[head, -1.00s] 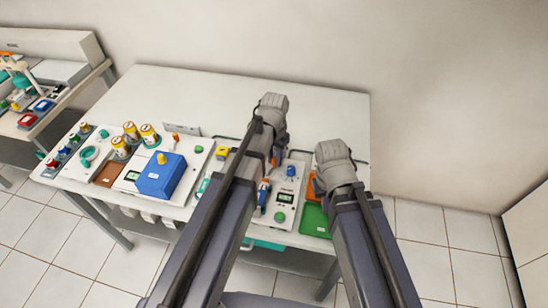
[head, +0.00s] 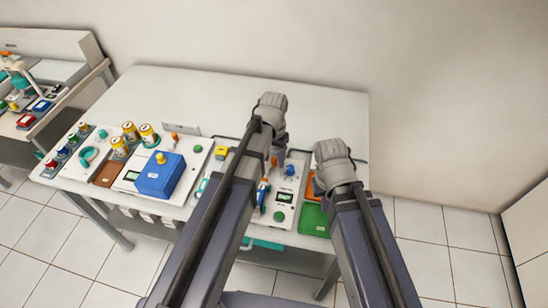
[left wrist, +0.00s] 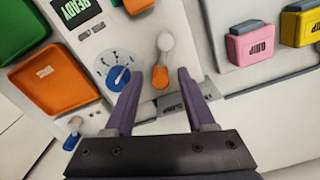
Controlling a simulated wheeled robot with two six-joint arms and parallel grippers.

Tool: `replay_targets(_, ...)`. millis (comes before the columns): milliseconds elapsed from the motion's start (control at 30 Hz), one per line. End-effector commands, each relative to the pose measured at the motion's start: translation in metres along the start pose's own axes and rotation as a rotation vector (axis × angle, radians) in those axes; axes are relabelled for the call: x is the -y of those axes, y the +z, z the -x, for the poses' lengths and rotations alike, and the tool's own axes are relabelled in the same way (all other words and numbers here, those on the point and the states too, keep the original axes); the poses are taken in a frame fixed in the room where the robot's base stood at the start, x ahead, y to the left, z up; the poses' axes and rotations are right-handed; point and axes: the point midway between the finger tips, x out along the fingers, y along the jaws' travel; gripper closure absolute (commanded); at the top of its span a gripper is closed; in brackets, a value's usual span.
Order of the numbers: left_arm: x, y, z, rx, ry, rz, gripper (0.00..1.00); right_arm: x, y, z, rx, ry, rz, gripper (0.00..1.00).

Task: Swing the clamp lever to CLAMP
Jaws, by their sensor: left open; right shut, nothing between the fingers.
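The clamp lever (left wrist: 160,77) shows in the left wrist view as an orange grip joined to a round pale grey end. It lies on a white panel beside a blue dial (left wrist: 118,76). My left gripper (left wrist: 160,74) has two purple fingers spread apart, one on each side of the orange grip. Whether either finger touches it I cannot tell. A grey label plate (left wrist: 170,108) with partly hidden lettering shows between the fingers. In the head view my left arm covers much of this panel.
An orange tray (left wrist: 55,77) lies beside the panel, and a green tray (head: 315,220) shows in the head view. Pink (left wrist: 250,43) and yellow (left wrist: 300,24) blocks stand on the other side. A blue box (head: 160,176) stands further left. The table's back (head: 200,90) is clear.

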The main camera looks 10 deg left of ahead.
Motion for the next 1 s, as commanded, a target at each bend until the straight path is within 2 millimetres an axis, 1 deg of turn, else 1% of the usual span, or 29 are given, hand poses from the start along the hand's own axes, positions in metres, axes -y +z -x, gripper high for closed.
replay_targets(167,0.000,0.000,0.010,0.000,0.000,0.000,0.45,-0.001,0.001,0.010,0.000,0.000,0.000,1.00)
replay_targets(267,0.000,0.000,0.020,0.000,0.000,0.000,0.45,-0.002,0.001,0.020,0.000,0.000,0.000,1.00)
replay_targets(600,0.000,0.000,0.065,0.000,0.000,0.000,0.45,-0.006,0.004,0.064,0.000,0.000,0.000,1.00)
replay_targets(700,0.000,0.000,0.074,0.000,0.000,0.000,0.45,-0.007,0.004,0.074,0.000,0.000,0.000,1.00)
replay_targets(833,0.000,0.000,0.079,0.000,0.000,0.000,0.45,-0.007,0.005,0.078,0.000,0.000,0.000,1.00)
replay_targets(1000,0.000,0.000,0.077,0.000,0.000,0.000,0.45,-0.007,0.004,0.077,0.000,0.000,0.000,1.00)
